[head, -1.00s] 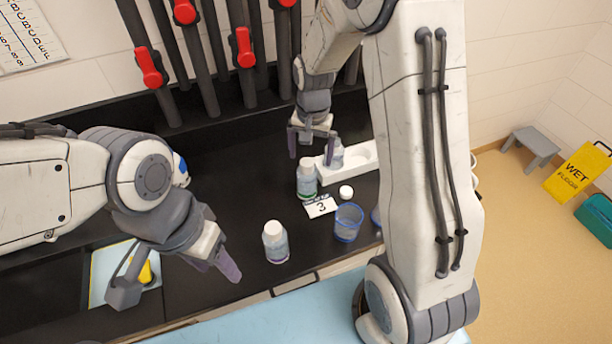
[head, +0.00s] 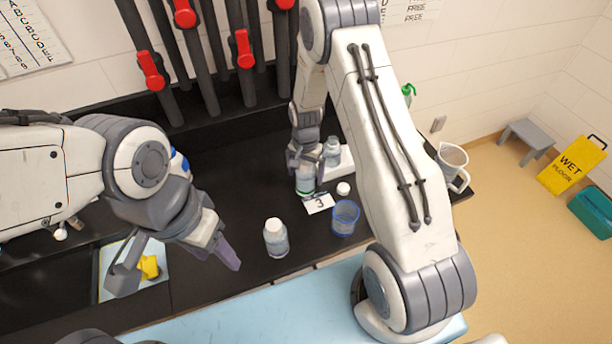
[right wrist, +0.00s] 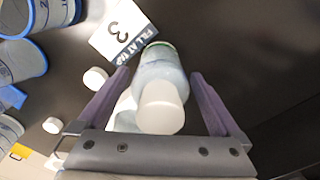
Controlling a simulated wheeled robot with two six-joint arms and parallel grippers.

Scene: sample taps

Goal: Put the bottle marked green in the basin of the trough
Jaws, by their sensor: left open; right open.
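The bottle with a green band (head: 305,187) stands upright on the black bench beside a card marked 3 (head: 319,203). My right gripper (head: 306,174) is open, with its fingers down around the bottle's upper part. In the right wrist view the white-capped bottle (right wrist: 158,72) is between the spread fingers (right wrist: 160,76), with gaps on both sides and a green edge at its base. My left gripper (head: 222,254) is open and empty, left of another white-capped bottle (head: 276,240).
A blue-rimmed beaker (head: 345,218) and a loose white cap (head: 343,188) are right of the card. A third bottle (head: 332,150) is at a white rack (head: 346,163) behind. Red-handled taps (head: 243,48) line the back.

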